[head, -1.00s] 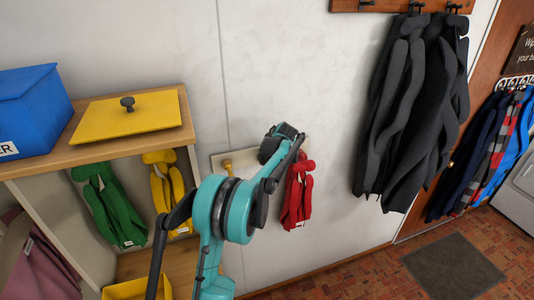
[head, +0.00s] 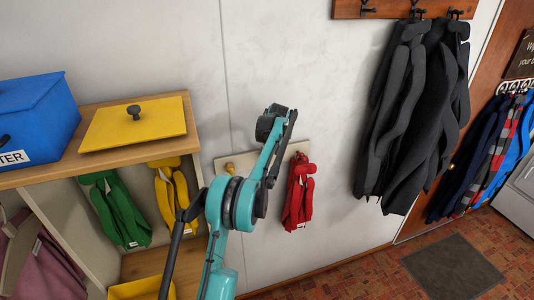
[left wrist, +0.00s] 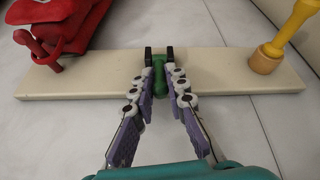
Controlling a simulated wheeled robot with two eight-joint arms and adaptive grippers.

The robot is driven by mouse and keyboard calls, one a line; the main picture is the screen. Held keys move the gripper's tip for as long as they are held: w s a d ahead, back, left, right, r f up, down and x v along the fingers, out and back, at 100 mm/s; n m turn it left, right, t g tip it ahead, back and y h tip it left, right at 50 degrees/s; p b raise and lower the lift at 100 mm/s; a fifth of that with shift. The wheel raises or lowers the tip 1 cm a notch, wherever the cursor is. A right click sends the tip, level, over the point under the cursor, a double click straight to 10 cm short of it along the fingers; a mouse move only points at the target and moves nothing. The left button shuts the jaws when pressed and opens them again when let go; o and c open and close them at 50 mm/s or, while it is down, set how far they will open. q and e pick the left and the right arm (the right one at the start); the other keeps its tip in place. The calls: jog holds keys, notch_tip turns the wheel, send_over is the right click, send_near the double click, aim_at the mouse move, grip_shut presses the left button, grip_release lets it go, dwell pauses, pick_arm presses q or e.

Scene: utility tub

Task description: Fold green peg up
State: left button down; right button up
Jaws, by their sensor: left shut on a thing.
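The green peg (left wrist: 159,78) is at the middle of a pale peg board (left wrist: 100,75) in the left wrist view. My left gripper (left wrist: 159,62) is shut on it, a fingertip on each side. The peg's exact tilt is hard to tell between the fingers. In the head view the peg board (head: 240,160) is on the white wall. My teal arm crosses in front of its middle and hides the green peg. My right gripper is in neither view.
A yellow peg (left wrist: 285,35) stands out on the board's right in the left wrist view. A red garment (left wrist: 65,22) hangs on the other end. A cabinet with a yellow lid (head: 130,122) stands left; dark coats (head: 415,110) hang right.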

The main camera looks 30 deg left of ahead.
pick_arm(q)
jog(key=c, duration=1.5)
grip_release()
jog(key=shift+c, duration=0.2)
jog(key=v, duration=1.2)
